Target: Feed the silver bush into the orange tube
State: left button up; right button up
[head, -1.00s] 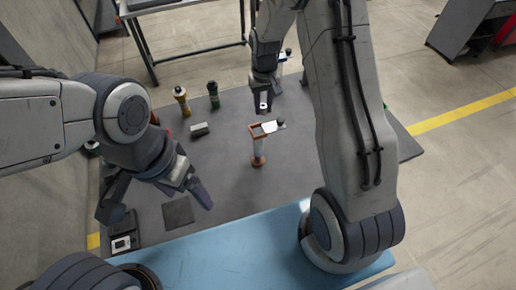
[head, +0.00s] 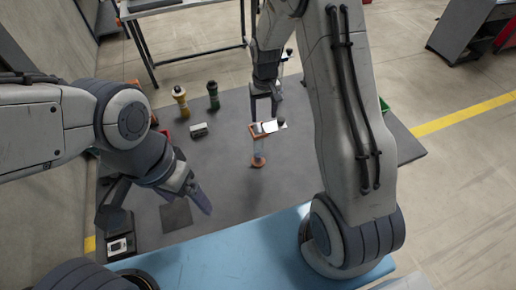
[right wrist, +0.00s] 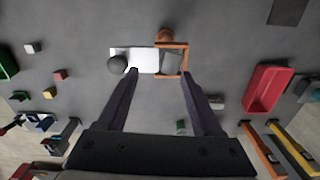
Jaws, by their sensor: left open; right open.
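The orange tube is a clear upright tube with an orange base (head: 258,161) and an orange square frame (head: 257,131) on top. In the right wrist view, the frame (right wrist: 185,60) has a grey area inside it. A white plate (right wrist: 145,60) with a dark round knob lies against the frame. My right gripper (head: 265,112) is open above the frame, with its fingertips near the frame and plate. I cannot pick out the silver bush with certainty. My left gripper (head: 153,202) is open and empty at the left, over the grey surface.
A yellow bottle (head: 181,101), a dark green bottle (head: 213,95) and a small grey block (head: 198,130) stand left of the tube. A red tray (right wrist: 268,88) and several small cubes show in the right wrist view. A dark square pad (head: 176,214) lies near the front.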

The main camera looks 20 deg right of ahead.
pick_arm(q)
jog(key=shift+f+b, duration=1.65)
pick_arm(e)
notch_tip(320, 180, up, 10)
jog(key=shift+r, duration=0.2)
jog(key=s+a+f+n+b, duration=0.1)
jog(key=s+a+n+b, duration=0.35)
jog(key=s+a, duration=0.9)
pick_arm(q)
notch_tip(320, 180, down, 8)
jog(key=b, duration=0.3)
jog(key=shift+r, duration=0.25)
pick_arm(e)
jog(key=s+a+f+n, duration=0.1)
jog(key=s+f, duration=0.1)
jog(key=s, duration=0.6)
jog(key=s+a+f+n+y, duration=0.1)
jog(key=s+f+n, duration=0.1)
jog(key=s, duration=0.5)
jog(key=shift+s, duration=0.35)
pick_arm(q)
jog(key=shift+c, duration=0.2)
pick_arm(e)
jog(key=shift+a+f, duration=0.1)
jog(key=shift+c, duration=0.4)
